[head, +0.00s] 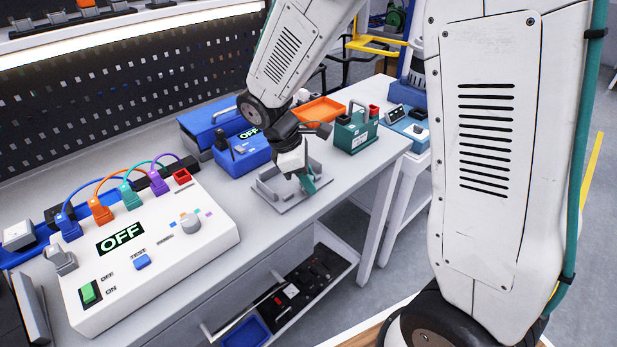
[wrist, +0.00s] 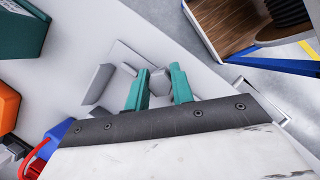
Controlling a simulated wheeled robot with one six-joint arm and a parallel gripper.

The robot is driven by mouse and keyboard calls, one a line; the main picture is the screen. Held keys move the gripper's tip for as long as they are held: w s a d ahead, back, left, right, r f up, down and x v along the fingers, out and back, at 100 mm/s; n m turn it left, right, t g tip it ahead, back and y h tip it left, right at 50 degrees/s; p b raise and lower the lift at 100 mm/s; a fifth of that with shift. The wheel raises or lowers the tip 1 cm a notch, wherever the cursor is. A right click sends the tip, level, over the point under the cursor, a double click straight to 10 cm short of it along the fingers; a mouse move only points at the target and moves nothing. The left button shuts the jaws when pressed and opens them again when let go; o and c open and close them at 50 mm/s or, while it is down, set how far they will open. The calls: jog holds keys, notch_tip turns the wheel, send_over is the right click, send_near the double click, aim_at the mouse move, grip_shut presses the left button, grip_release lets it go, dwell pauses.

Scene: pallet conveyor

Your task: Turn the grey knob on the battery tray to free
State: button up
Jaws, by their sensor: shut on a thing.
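The battery tray (head: 272,198) is a low grey tray near the front edge of the bench, beneath my gripper (head: 308,183). It also shows in the wrist view (wrist: 122,58), with grey raised blocks on it. The grey knob (wrist: 159,82) is a small faceted piece between the two teal fingers of my gripper (wrist: 160,91) in the wrist view. The fingers are shut on it from both sides. My gripper hides the knob in the head view, and I cannot read any mark showing its setting.
A white test panel (head: 185,262) with several coloured plugs and an OFF display stands at left. A blue box with an OFF display (head: 243,152), an orange tray (head: 320,109) and a green case (head: 355,131) stand behind the tray. An open drawer (head: 290,292) lies below the bench.

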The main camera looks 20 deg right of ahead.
jog(key=m+g+y, duration=0.1)
jog(key=m, duration=0.3)
jog(key=shift+m, duration=0.3)
jog(key=m+g+y, duration=0.1)
jog(key=m, duration=0.2)
jog(key=shift+m, duration=0.3)
jog(key=m+y, duration=0.1)
jog(key=m, duration=0.2)
jog(key=shift+m+g+y, duration=0.3)
jog(key=shift+y, duration=0.1)
jog(key=shift+m+y, duration=0.7)
jog(key=shift+m, duration=1.1)
jog(key=o, duration=1)
